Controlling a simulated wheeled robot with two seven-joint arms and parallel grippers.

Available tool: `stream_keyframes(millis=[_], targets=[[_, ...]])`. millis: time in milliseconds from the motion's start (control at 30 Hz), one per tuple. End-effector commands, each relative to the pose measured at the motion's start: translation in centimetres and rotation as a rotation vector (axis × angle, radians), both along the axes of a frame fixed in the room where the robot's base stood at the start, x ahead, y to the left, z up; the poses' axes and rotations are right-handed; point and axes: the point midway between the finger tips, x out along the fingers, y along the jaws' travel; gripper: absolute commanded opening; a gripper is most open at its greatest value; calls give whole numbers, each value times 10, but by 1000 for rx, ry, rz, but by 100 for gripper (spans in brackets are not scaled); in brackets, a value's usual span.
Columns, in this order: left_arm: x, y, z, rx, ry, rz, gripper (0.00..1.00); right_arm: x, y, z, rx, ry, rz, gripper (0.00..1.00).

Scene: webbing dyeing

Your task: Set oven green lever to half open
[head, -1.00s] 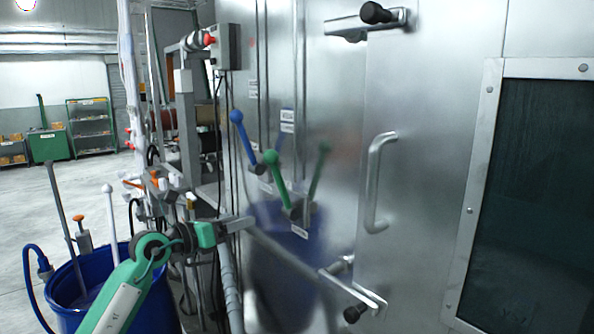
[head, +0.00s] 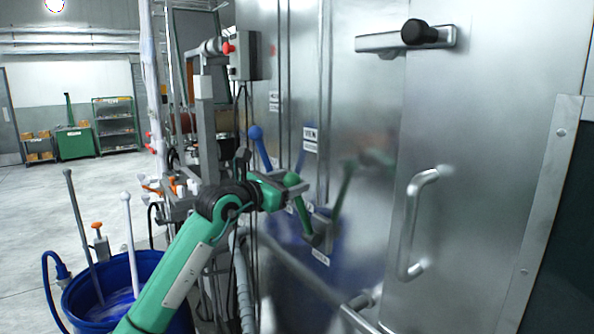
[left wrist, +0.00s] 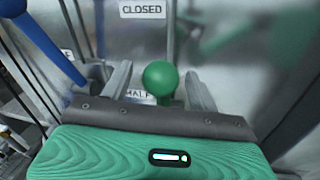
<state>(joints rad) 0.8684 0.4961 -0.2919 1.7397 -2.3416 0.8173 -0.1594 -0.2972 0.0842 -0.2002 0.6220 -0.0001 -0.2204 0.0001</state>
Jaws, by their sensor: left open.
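The green lever (head: 303,210) is mounted on the steel oven wall. It leans up and to the left from its grey base, with a round green knob. My left gripper (head: 292,188) is at the knob and partly covers the upper lever in the head view. In the left wrist view, the green knob (left wrist: 160,77) sits between the two spread fingers of my open left gripper (left wrist: 159,80). Contact cannot be told. A "CLOSED" label (left wrist: 142,9) is beyond the knob, and a partly hidden "HALF" label (left wrist: 138,96) is behind it. My right gripper is not in view.
A blue lever (head: 261,147) stands close to the left of the green one; it also shows in the left wrist view (left wrist: 42,42). A door handle (head: 412,220) is to the right. A blue barrel (head: 75,302) stands at lower left.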

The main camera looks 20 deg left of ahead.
Motion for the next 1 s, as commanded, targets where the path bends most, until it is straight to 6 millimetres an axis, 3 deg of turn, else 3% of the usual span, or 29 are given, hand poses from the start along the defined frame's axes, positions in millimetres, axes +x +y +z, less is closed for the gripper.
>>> stream_keyframes(millis=[200, 567, 900, 1000], targets=[[22, -11, 2, -1, 0, 0, 60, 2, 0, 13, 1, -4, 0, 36], [27, -14, -1, 0, 0, 0, 60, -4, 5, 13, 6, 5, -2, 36], [27, -14, -1, 0, 0, 0, 0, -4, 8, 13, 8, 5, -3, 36], [27, -13, -1, -1, 0, 0, 0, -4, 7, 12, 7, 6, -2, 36]])
